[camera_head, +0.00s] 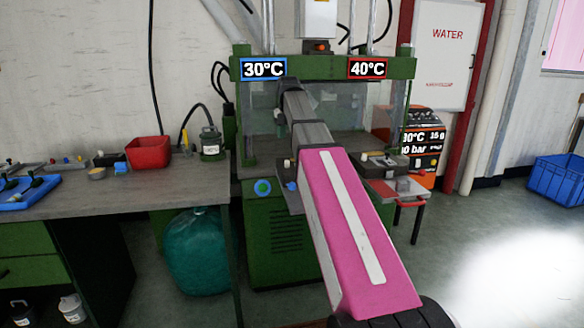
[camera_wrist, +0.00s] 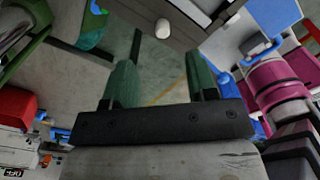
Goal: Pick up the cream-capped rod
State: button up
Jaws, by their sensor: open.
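In the wrist view a rounded cream cap (camera_wrist: 162,28) shows at the top, beside the edge of a grey-brown surface; the rod below it is hidden. In the head view a small cream-topped piece (camera_head: 287,162) stands on a ledge at the left of my pink arm; I cannot tell for sure that it is the same thing. My gripper (camera_wrist: 162,68) is open, its two green fingers apart with only floor visible between them. The cream cap appears beyond the fingertips, not touching them. In the head view my gripper cannot be made out clearly.
A green press (camera_head: 325,68) with 30°C and 40°C signs stands around my arm's far end. The left bench (camera_head: 130,190) carries a red bin (camera_head: 148,152), a dark canister (camera_head: 210,142) and a blue tray (camera_head: 28,193). A metal plate (camera_head: 385,160) sits at the press's right.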

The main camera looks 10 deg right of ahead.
aim_at(287, 161)
notch_tip(287, 161, down, 6)
jog(key=shift+s+a+r, duration=0.1)
jog(key=shift+r, duration=0.15)
jog(key=shift+s+a+f, duration=0.1)
jog(key=shift+s+f, duration=0.05)
jog(key=shift+f, duration=0.7)
jog(key=shift+s+a+f, duration=0.15)
jog(key=shift+f, duration=0.7)
jog(key=shift+s+a+f, duration=0.1)
jog(key=shift+s+f, duration=0.05)
jog(key=shift+f, duration=0.7)
grip_shut()
